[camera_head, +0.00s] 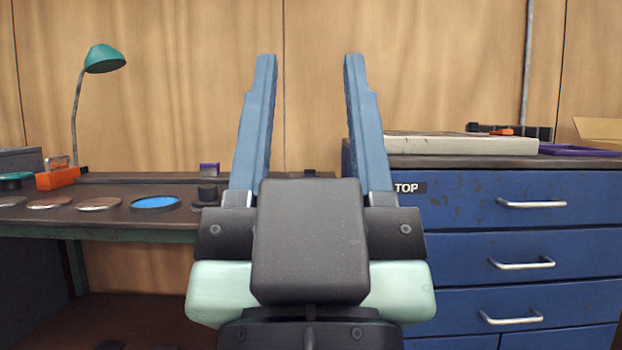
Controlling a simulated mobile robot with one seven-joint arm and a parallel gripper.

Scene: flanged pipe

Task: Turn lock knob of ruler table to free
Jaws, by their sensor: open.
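My gripper (310,58) fills the middle of the head view. Its two blue fingers point up and stand wide apart, with nothing between them. Behind it on the left is a dark workbench (105,218) with a long low dark rail (130,179) along its back. A small black round knob-like piece (207,193) stands on the bench just left of the left finger, apart from it. A purple block (209,169) sits behind that piece. I cannot tell which part is the lock knob or how it is turned. My gripper hides the bench's right part.
A blue drawer cabinet (470,208) stands at right, with a pale flat slab (460,145) on top. On the bench are several round discs, one blue-faced (155,203), an orange block (57,179) and a green lamp (105,59). A wooden wall (200,90) closes the back.

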